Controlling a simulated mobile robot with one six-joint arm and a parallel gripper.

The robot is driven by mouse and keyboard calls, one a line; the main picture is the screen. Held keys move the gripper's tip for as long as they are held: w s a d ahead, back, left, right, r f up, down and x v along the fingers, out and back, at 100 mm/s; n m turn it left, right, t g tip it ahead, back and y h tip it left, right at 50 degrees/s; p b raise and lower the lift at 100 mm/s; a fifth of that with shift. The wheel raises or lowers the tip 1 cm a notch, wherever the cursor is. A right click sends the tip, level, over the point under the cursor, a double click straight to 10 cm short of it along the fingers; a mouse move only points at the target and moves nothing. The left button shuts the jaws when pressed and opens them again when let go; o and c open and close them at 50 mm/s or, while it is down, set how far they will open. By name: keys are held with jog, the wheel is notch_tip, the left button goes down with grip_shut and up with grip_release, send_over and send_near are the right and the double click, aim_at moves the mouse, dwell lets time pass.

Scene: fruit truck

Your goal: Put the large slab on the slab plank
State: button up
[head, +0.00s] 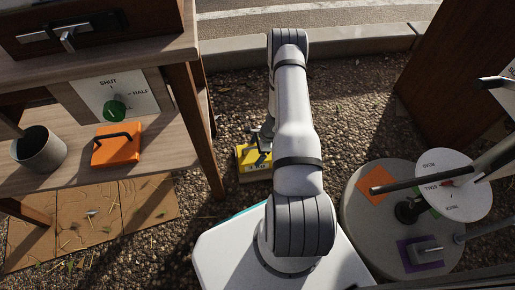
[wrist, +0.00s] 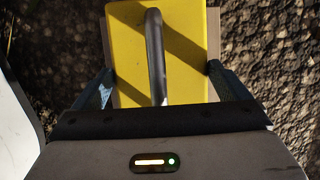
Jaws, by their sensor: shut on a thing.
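A yellow slab (head: 252,158) with a dark bar handle is low over the gravel, left of my arm in the head view. It fills the upper middle of the wrist view (wrist: 185,70). My gripper (head: 263,142) is shut on it, with one finger at each side edge in the wrist view (wrist: 160,88). A beige board edge (wrist: 214,35) shows under the slab; I cannot tell whether the slab rests on it. An orange slab (head: 117,153) with a black handle lies on the wooden table shelf.
The wooden table (head: 185,105) stands left, holding a grey cup (head: 40,148) and a dial panel (head: 105,97). A round grey stand (head: 360,215) with a white dial disc (head: 455,190) is at right. A kerb (head: 350,42) runs behind. Gravel between is open.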

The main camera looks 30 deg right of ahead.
jog(key=shift+w+r, duration=0.1)
jog(key=shift+r, duration=0.05)
jog(key=o, duration=1.7)
jog(key=p+v, duration=0.5)
jog(key=v, duration=0.7)
